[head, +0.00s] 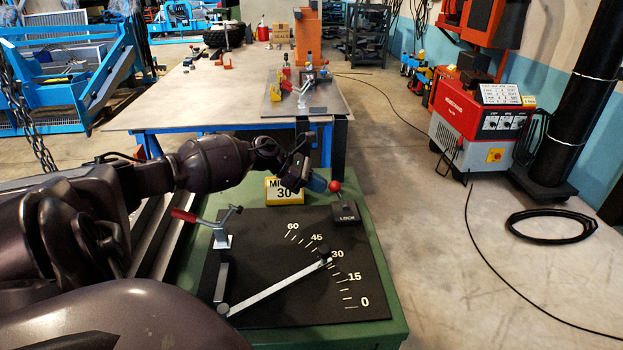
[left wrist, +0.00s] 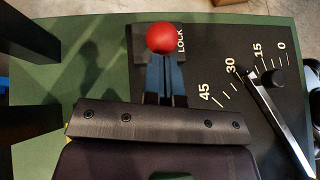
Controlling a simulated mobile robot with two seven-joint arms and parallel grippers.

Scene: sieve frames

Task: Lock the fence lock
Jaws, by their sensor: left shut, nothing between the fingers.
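The fence lock is a lever with a red ball knob (head: 335,186) on a dark base marked LOCK (head: 347,216), at the back right of the black angle plate. The lever stands roughly upright in the head view. My left gripper (head: 321,184) is shut and empty, its blue fingertips just left of the knob. In the left wrist view the knob (left wrist: 161,38) shows right at the ends of the shut fingers (left wrist: 163,72); I cannot tell whether they touch it. The silver fence bar (head: 280,287) points at about 30 on the scale. My right gripper is out of view.
A yellow sign reading 30 (head: 284,191) stands behind the plate, close to my left gripper. A toggle clamp with a red handle (head: 186,215) is at the plate's left. The green table (head: 393,290) ends at the right, with open floor beyond.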

